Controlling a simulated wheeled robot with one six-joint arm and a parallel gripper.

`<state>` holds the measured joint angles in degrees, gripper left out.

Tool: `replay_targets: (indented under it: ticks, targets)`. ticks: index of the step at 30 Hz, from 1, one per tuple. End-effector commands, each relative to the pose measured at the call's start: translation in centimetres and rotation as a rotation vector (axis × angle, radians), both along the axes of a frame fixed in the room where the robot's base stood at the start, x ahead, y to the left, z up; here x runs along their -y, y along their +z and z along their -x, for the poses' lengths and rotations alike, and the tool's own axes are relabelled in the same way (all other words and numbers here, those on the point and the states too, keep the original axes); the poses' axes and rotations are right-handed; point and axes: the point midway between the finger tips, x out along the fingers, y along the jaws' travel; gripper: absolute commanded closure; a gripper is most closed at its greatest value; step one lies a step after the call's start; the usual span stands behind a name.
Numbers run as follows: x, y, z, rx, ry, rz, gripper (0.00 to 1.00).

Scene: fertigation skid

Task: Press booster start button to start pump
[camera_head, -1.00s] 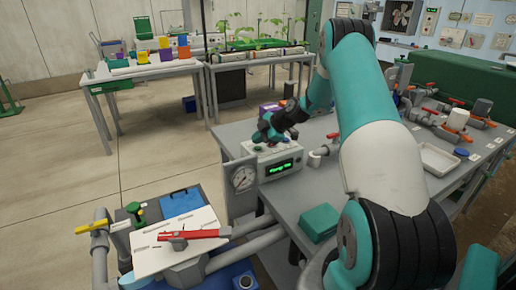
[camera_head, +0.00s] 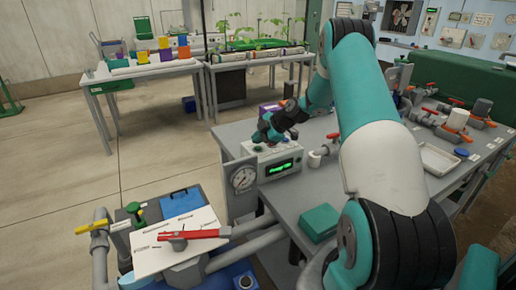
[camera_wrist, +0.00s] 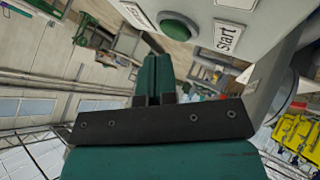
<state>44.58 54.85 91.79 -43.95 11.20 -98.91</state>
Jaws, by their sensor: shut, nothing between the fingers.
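The control box (camera_head: 262,172) is pale grey with a lit green display (camera_head: 283,167) and stands at the left end of the grey bench. In the wrist view, a round green button (camera_wrist: 179,25) sits on the pale panel beside a white label reading "Start" (camera_wrist: 228,37). My gripper (camera_head: 260,138) is over the top of the box in the head view. In the wrist view my gripper (camera_wrist: 154,70) is shut and empty, its tips below and left of the green button. I cannot tell whether they touch the panel. The display text is too small to read.
A red-handled valve (camera_head: 190,234) is on a white board in front. A teal case (camera_head: 319,222) and a white tray (camera_head: 438,158) lie on the bench. Pipes with red handles fill the far right.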

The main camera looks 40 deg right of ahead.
Motion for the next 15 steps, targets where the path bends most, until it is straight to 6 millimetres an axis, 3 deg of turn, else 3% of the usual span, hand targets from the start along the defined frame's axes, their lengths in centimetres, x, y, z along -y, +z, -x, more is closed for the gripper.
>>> replay_targets:
  ticks: [15]
  targets:
    - [-0.07,-0.96,0.01,0.000,0.000,0.000,1.00]
